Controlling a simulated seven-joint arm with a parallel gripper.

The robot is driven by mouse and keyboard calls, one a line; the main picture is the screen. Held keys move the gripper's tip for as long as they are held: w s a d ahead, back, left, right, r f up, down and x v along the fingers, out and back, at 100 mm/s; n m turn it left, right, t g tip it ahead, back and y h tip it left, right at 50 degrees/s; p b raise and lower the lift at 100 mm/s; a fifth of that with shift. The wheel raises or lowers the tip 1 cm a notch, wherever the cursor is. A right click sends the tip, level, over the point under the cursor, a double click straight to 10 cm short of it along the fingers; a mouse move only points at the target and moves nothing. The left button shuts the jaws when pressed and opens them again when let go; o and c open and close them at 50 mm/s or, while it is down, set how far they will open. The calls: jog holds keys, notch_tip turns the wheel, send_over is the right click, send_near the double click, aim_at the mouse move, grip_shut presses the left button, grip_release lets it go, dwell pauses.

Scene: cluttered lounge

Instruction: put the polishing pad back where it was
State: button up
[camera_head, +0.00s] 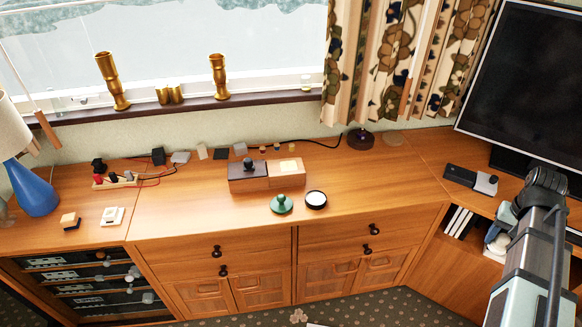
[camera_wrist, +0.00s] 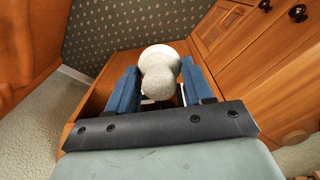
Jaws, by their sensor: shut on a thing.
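My gripper (camera_wrist: 160,68) has two blue fingers, one on each side of a pale grey-white piece with a rounded knob and a wider round disc, which looks like the polishing pad (camera_wrist: 158,76). The fingers are shut on it. In the head view my arm comes in at the lower right. A pale rounded shape beside it, in front of the right-hand shelf, seems to be the held piece (camera_head: 497,244), partly hidden by my arm. On the cabinet top are a green knobbed disc (camera_head: 281,204) and a round black-rimmed dish with a white inside (camera_head: 316,199).
A dark-and-wood box (camera_head: 266,174) stands behind the green disc. A grey device (camera_head: 470,179) and a large screen (camera_head: 525,75) are at the right. A blue lamp (camera_head: 33,188) and wired parts (camera_head: 115,180) are at the left. The cabinet top (camera_head: 385,185) right of the dish is clear.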

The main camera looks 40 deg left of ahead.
jog(key=shift+a, duration=0.1)
jog(key=s+a+n, duration=0.2)
jog(key=a+n, duration=0.1)
jog(key=a, duration=1)
jog(key=n, duration=1.2)
send_over(249, 212)
jog(key=shift+f+n, duration=0.5)
jog(key=shift+f, duration=1.95)
jog(key=shift+f+n, duration=0.5)
jog(key=shift+f, duration=1.9)
